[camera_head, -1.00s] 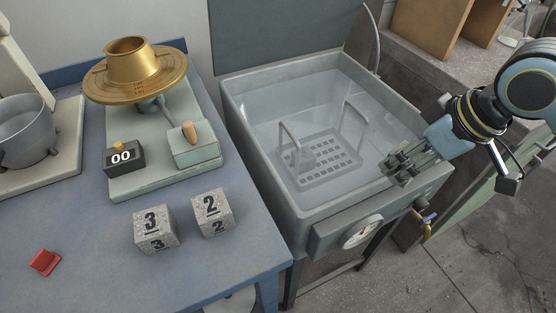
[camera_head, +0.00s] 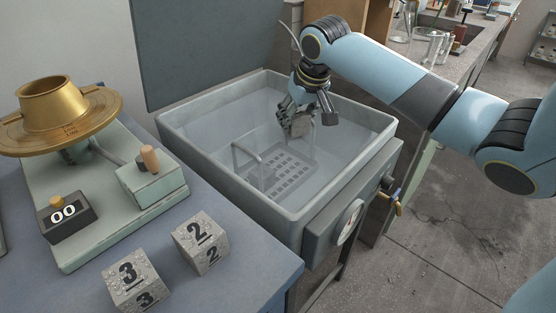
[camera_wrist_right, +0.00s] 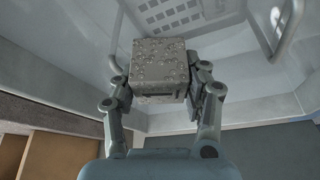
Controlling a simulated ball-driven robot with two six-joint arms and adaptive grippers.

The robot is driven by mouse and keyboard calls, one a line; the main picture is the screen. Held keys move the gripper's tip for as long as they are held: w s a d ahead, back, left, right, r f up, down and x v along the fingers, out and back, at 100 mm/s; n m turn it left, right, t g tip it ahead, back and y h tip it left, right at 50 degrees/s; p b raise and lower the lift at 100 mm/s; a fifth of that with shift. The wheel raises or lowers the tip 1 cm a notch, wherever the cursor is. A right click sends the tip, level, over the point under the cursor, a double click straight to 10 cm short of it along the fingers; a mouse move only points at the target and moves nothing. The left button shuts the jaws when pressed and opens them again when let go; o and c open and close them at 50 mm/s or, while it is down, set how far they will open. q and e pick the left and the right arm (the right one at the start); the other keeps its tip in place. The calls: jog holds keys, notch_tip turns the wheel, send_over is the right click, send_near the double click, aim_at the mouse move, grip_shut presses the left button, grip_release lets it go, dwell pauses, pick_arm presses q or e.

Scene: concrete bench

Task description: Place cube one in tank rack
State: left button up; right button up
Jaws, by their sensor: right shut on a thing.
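My right gripper (camera_head: 297,112) hangs over the far right part of the water tank (camera_head: 345,172). It is shut on a grey pitted cube (camera_head: 299,126). In the wrist view the cube (camera_wrist_right: 160,62) sits between both fingers, and no clear number shows on it. The tank rack (camera_head: 284,176), a perforated tray with upright handles, stands in the water. In the head view the held cube appears beyond the tray and partly covers the far handle. In the wrist view the perforated tray (camera_wrist_right: 170,14) lies past the cube, apart from it. My left gripper is not in view.
Cube two (camera_head: 200,243) and cube three (camera_head: 133,284) stand on the blue bench at the left. A scale (camera_head: 95,200) with a brass bowl and a "00" counter is behind them. A gauge (camera_head: 348,221) and tap (camera_head: 390,200) project from the tank's front.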

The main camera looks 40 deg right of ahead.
jog(key=b, duration=0.4)
send_near(285, 163)
jog(key=f, duration=0.2)
jog(key=s+f, duration=0.1)
jog(key=f, duration=0.1)
jog(key=shift+s+a, duration=0.1)
jog(key=shift+s, duration=0.05)
jog(key=w, duration=0.1)
jog(key=w+b, duration=0.1)
jog(key=w+d+f, duration=0.1)
jog(key=w, duration=0.1)
jog(key=shift+d, duration=0.1)
jog(key=shift+s+f+b, duration=0.1)
jog(key=shift+f+b, duration=0.15)
jog(key=shift+b, duration=0.05)
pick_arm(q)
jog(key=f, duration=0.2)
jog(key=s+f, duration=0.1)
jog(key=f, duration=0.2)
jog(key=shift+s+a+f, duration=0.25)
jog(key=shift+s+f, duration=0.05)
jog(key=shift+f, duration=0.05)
pick_arm(e)
jog(key=shift+r, duration=0.15)
jog(key=o, duration=1.1)
jog(key=shift+c, duration=0.2)
jog(key=shift+o, duration=0.2)
